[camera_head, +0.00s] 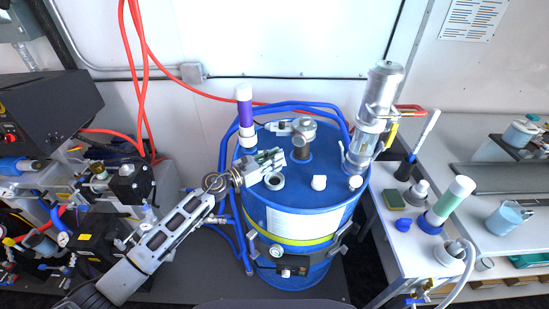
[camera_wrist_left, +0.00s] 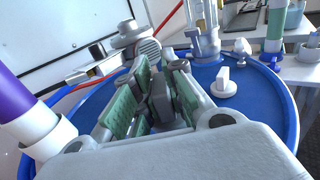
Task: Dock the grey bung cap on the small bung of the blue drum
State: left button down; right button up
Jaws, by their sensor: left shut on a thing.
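The blue drum (camera_head: 300,222) stands upright in the middle of the head view; its blue top (camera_wrist_left: 262,100) fills much of the left wrist view. My left gripper (camera_head: 276,158) is over the left part of the drum top, its green-padded fingers (camera_wrist_left: 160,88) shut on a grey piece (camera_wrist_left: 161,98), apparently the grey bung cap. The fingers hide most of it. My right gripper is not in view.
A white cap (camera_head: 319,183) sits on the drum top to the right, with a clear cylinder (camera_head: 366,140) beyond it. A grey fitting (camera_head: 300,138) stands behind the gripper. A purple-and-white tube (camera_head: 245,115) rises at the left rim. A cluttered white table (camera_head: 408,225) is at right.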

aim_at(275, 169)
pick_arm(q)
jog(key=shift+f, duration=0.1)
jog(key=shift+f+b, duration=2.45)
jog(key=shift+f, duration=0.35)
jog(key=shift+f+b, duration=0.55)
jog(key=shift+b, duration=0.2)
dwell(0.7)
jog(key=c, duration=1.7)
grip_release()
jog(key=shift+c, duration=0.2)
jog(key=shift+s+a, duration=0.1)
